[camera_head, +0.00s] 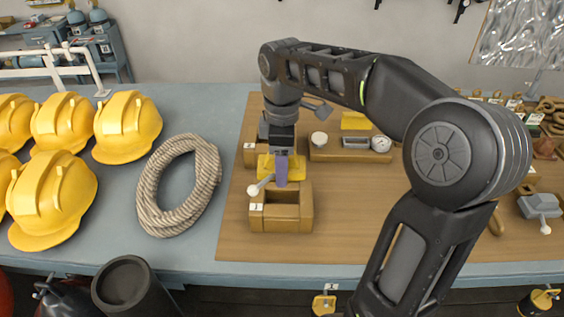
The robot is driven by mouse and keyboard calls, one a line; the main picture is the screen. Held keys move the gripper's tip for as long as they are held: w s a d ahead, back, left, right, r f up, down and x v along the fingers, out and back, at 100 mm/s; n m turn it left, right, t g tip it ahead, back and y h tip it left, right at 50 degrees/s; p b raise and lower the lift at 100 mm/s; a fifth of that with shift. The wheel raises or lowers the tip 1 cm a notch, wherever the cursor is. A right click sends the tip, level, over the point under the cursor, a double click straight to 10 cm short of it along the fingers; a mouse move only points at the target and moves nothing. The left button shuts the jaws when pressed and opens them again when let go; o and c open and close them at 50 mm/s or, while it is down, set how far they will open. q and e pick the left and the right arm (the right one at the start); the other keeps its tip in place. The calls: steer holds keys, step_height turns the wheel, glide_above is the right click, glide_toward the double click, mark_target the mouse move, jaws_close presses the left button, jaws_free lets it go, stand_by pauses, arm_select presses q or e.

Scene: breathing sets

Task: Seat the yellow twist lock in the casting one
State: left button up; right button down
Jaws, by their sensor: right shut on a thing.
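The yellow twist lock (264,165) is in my right gripper (282,172), which points down and is shut on it. A lever with a pale round knob (255,189) sticks out to the lower left of the lock. The casting one (281,224) is a brown open-topped block with a white label, on the brown mat. The gripper and lock are over the rear part of this casting. The gripper hides part of the lock, and I cannot tell whether the lock touches the casting. My left gripper is not in view.
Another brown block (250,155) stands behind the lock. A brown block with a dial (319,140), a yellow piece (354,121) and a gauge (381,144) are farther back. A coiled rope (149,203) and several yellow helmets (128,125) lie left. The mat's front left is clear.

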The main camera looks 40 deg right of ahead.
steer(key=shift+f+b, duration=1.35)
steer(key=shift+f, duration=0.8)
stand_by(0.4)
steer(key=shift+f+b, duration=0.9)
steer(key=shift+f, duration=0.75)
steer(key=shift+c, duration=2.2)
jaws_free()
steer(key=shift+s, duration=0.1)
